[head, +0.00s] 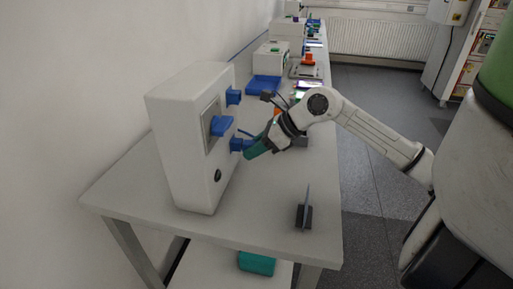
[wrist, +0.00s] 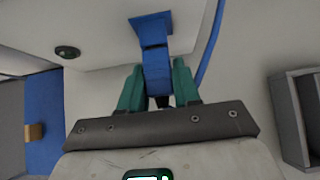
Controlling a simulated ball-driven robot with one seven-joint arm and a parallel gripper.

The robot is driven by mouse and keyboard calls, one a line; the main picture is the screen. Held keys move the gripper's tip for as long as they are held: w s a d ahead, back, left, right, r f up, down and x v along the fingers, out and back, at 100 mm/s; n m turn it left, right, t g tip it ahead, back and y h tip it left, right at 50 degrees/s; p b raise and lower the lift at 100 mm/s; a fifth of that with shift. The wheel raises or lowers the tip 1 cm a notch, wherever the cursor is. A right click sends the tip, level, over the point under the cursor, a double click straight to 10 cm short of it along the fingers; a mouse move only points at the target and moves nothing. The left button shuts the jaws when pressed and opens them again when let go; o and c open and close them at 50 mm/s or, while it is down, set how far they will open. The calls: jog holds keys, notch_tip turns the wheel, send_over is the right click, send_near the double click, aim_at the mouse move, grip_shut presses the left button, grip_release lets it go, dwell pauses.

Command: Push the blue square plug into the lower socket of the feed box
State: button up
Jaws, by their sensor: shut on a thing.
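The white feed box (head: 178,140) stands upright on the bench at the left in the head view. Blue sockets stick out of its front: an upper one (head: 233,97) and a lower one (head: 236,145). My gripper (head: 253,149) is right in front of the lower socket, with green fingers. In the wrist view the fingers are shut on the blue square plug (wrist: 157,75), one on each side. The plug lines up with the blue socket (wrist: 152,27) and seems to meet it. How deep it sits I cannot tell. The fingers hide part of the plug.
A blue lever-like part (head: 221,126) and a round black knob (head: 217,175) are on the box front. A blue cable (wrist: 210,45) runs beside the plug. A dark stand (head: 304,216) is near the bench's front edge. A blue tray (head: 264,86) lies behind.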

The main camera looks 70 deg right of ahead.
jog(key=shift+w, duration=0.1)
jog(key=o, duration=0.9)
jog(key=b+v, duration=0.1)
jog(key=v, duration=1)
jog(key=shift+f, duration=0.1)
